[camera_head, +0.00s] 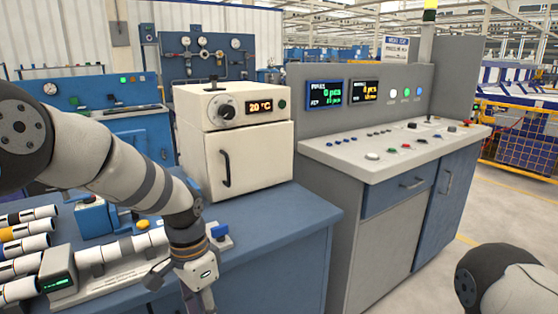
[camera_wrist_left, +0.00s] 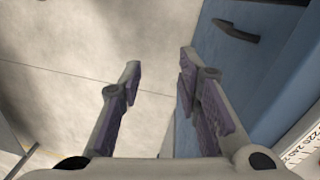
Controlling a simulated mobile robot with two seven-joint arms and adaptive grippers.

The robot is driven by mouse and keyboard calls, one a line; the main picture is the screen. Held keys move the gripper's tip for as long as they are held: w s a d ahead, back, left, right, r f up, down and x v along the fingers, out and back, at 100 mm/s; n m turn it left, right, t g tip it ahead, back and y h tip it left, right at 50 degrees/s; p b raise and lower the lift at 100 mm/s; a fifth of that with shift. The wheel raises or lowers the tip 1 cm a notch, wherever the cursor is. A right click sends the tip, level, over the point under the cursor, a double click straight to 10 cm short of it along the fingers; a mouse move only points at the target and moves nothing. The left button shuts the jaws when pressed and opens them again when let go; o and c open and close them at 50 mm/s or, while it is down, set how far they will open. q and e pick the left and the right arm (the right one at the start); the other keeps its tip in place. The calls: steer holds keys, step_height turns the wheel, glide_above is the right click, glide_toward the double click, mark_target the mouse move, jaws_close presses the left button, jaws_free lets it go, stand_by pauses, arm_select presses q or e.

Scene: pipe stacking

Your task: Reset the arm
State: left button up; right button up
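My left arm (camera_head: 125,165) reaches in from the left over the blue workbench, with its wrist bent downward near the bench's front edge. My left gripper (camera_wrist_left: 160,80) is open in the left wrist view, with nothing between its two fingers. It points down toward the grey floor (camera_wrist_left: 60,50), beside a blue cabinet front (camera_wrist_left: 225,60). In the head view its fingers are partly cut off by the bottom edge. Part of my right arm (camera_head: 505,285) shows at the lower right; its gripper is out of view.
Several white pipes with coloured bands (camera_head: 28,228) lie at the left of the blue workbench (camera_head: 285,225). A pipe section (camera_head: 122,248) rests by a small green-display device (camera_head: 60,282). A cream oven (camera_head: 235,150) and a grey control console (camera_head: 395,150) stand behind.

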arm_select(q)
steer(key=s+a+f+n+g, duration=0.1)
steer(key=s+f+n, duration=0.1)
steer(key=s+f, duration=0.7)
steer(key=s+a+f+n, duration=0.2)
steer(key=s+f+n, duration=0.1)
steer(key=s+f, duration=0.6)
steer(key=s+a+n, duration=0.2)
steer(key=s, duration=0.9)
steer(key=s+a+n, duration=0.2)
steer(key=s+a, duration=0.1)
steer(key=s, duration=0.8)
steer(key=shift+s+g+y, duration=0.15)
steer(key=shift+g+y, duration=0.15)
steer(key=shift+y, duration=0.1)
steer(key=shift+r, duration=0.1)
